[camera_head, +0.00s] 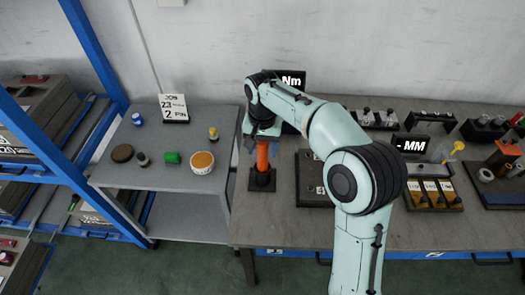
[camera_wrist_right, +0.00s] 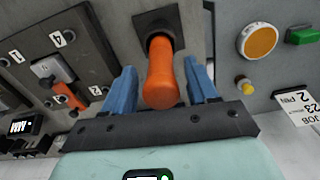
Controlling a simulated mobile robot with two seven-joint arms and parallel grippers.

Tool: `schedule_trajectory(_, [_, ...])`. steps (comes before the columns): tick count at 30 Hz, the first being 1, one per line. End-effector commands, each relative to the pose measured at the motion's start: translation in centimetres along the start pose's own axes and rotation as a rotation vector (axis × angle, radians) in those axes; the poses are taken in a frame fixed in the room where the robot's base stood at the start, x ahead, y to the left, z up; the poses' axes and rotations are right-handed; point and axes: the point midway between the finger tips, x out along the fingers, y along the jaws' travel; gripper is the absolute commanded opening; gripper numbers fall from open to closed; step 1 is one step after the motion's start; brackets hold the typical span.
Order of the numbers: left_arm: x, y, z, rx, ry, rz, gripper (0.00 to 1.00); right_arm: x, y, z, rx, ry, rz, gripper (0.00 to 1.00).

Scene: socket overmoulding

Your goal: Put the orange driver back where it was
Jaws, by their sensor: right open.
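The orange driver (camera_head: 262,157) stands upright in a black holder (camera_head: 262,182) near the left end of the workbench. My right gripper (camera_head: 263,148) is above it, with its blue fingers pointing down. In the right wrist view, the driver's handle (camera_wrist_right: 163,82) lies between the two open blue fingers of the gripper (camera_wrist_right: 161,70). A gap shows between the handle and each finger. The dark base of the holder (camera_wrist_right: 153,22) shows beyond the handle. My left gripper is not in view.
A numbered plate (camera_wrist_right: 62,60) lies beside the holder. Fixtures and an MM sign (camera_head: 410,147) stand at the right.

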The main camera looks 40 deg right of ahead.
Motion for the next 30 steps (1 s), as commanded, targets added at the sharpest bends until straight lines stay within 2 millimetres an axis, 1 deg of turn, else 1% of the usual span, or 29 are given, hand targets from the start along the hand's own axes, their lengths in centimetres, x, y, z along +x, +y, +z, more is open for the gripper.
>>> schedule_trajectory(1, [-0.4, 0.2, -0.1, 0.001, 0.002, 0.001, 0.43, -1.5, -0.1, -0.1, 0.0, 0.005, -0.005, 0.58])
schedule_trajectory(6, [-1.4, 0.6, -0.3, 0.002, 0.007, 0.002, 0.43, -5.4, -0.1, -0.1, -0.001, 0.005, -0.005, 0.58])
schedule_trajectory(9, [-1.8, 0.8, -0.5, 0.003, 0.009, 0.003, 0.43, -7.2, -0.1, 0.0, 0.0, 0.003, -0.003, 0.58])
schedule_trajectory(12, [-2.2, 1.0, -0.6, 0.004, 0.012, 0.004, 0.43, -8.5, -0.1, -0.1, 0.0, 0.002, -0.002, 0.58])
schedule_trajectory(15, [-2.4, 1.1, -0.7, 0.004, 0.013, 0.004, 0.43, -9.3, 0.0, 0.0, 0.0, 0.002, -0.001, 0.58])
schedule_trajectory(18, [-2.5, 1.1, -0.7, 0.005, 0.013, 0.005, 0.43, -9.6, 0.0, 0.0, 0.0, 0.0, 0.0, 0.58])
schedule_trajectory(30, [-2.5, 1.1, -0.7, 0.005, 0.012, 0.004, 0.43, -9.6, 0.0, 0.0, 0.0, 0.0, 0.0, 0.58])
